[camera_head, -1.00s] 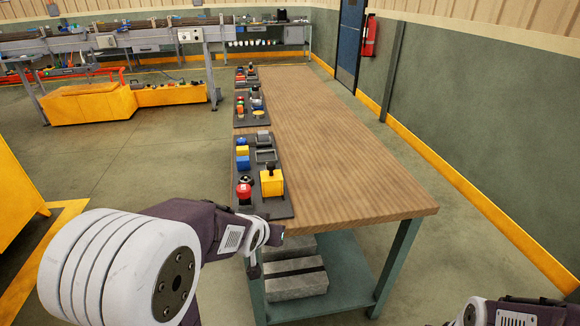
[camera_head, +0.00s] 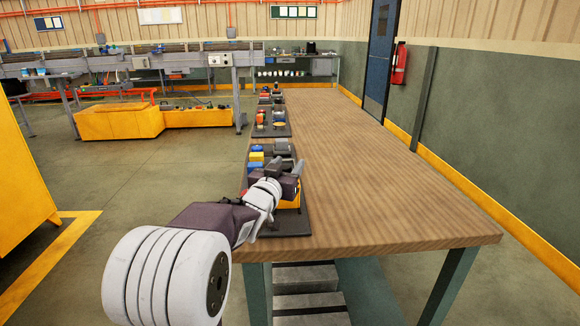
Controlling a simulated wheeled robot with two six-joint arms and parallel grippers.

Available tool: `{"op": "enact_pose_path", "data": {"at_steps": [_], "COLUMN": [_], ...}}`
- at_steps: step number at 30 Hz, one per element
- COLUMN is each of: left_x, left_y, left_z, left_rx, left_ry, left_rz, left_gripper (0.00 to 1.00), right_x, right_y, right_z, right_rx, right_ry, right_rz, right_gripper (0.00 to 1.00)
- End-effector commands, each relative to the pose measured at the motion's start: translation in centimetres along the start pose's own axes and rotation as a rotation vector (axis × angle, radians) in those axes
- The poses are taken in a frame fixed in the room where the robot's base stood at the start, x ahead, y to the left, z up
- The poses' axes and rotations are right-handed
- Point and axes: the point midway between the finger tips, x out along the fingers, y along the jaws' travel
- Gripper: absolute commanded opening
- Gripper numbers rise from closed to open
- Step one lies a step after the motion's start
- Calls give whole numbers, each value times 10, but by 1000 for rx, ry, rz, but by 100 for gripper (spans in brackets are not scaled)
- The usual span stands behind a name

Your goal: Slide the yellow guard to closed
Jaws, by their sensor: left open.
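The yellow guard (camera_head: 291,204) is on the nearest dark control panel (camera_head: 294,226), at the table's left edge. My left gripper (camera_head: 291,168) is over this panel, in front of most of the guard, with its fingers pointing away from me. The gripper is open. Only a lower strip of the guard shows, so I cannot tell its slide position or whether a finger touches it. My right gripper is out of view.
Blue and yellow blocks (camera_head: 256,157) sit at the panel's left side. Two more control panels (camera_head: 271,130) lie farther along the same edge of the wooden table (camera_head: 370,190). The table's middle and right are clear.

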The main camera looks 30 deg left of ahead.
Motion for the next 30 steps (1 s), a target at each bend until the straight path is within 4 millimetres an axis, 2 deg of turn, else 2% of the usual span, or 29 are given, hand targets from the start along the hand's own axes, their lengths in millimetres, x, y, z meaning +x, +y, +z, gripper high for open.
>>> {"op": "enact_pose_path", "data": {"at_steps": [4,11,12,17,30], "left_x": [14,16,16,16,15], "left_y": [0,0,0,0,0], "left_z": [0,0,0,0,0], "left_rx": [1,1,1,1,0], "left_ry": [0,0,0,0,-1], "left_rz": [1,0,0,0,0], "left_gripper": [49,49,46,1,0], "right_x": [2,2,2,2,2], "right_y": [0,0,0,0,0], "right_z": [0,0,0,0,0], "right_rx": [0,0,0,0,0], "right_ry": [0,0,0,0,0], "right_rz": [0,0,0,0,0], "right_gripper": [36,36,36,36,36]}}
